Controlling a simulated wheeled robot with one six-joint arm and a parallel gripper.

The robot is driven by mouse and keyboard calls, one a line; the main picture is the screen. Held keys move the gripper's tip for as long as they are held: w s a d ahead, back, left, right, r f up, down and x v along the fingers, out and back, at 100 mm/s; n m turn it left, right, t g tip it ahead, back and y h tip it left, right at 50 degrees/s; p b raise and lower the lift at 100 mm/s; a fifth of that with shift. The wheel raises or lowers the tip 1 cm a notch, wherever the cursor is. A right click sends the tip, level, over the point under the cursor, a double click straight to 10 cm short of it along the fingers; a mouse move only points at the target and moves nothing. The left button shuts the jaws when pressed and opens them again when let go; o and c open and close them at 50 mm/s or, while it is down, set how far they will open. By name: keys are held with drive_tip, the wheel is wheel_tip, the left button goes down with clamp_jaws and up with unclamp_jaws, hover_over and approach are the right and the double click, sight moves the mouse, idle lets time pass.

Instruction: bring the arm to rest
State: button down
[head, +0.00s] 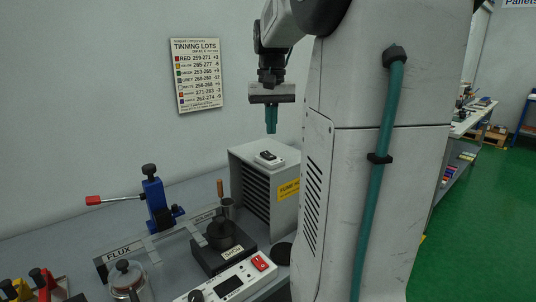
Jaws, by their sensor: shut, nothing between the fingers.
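My gripper (271,121) hangs straight down from my arm in the upper middle of the head view. Its two teal fingers are together, with nothing between them. It is in the air above the grey louvred box (262,195) and apart from it. My arm's upper links run off the top of the view, and my pale column hides part of the scene on the right.
The bench (70,238) below holds a blue toggle clamp (155,203) with a red-tipped lever, a solder pot (221,235), a white control unit (232,284) and a flux jar (128,280). A switch (268,157) sits on the box. A sign (196,75) hangs on the wall. Green floor lies right.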

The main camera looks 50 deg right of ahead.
drive_tip(key=shift+r, duration=0.35)
idle(0.4)
drive_tip(key=a+f, duration=0.1)
drive_tip(key=s+f, duration=0.1)
drive_tip(key=f, duration=0.1)
drive_tip(key=shift+s+a, duration=0.1)
drive_tip(key=shift+a, duration=0.3)
drive_tip(key=s+a+f+n, duration=0.3)
drive_tip(key=a, duration=0.6)
drive_tip(key=s+a+f+n+t, duration=0.1)
drive_tip(key=s+a, duration=0.3)
drive_tip(key=a, duration=0.6)
drive_tip(key=s+a+f+n, duration=0.4)
drive_tip(key=a, duration=0.5)
drive_tip(key=shift+s+a+f+n, duration=0.25)
drive_tip(key=shift+f+n, duration=0.05)
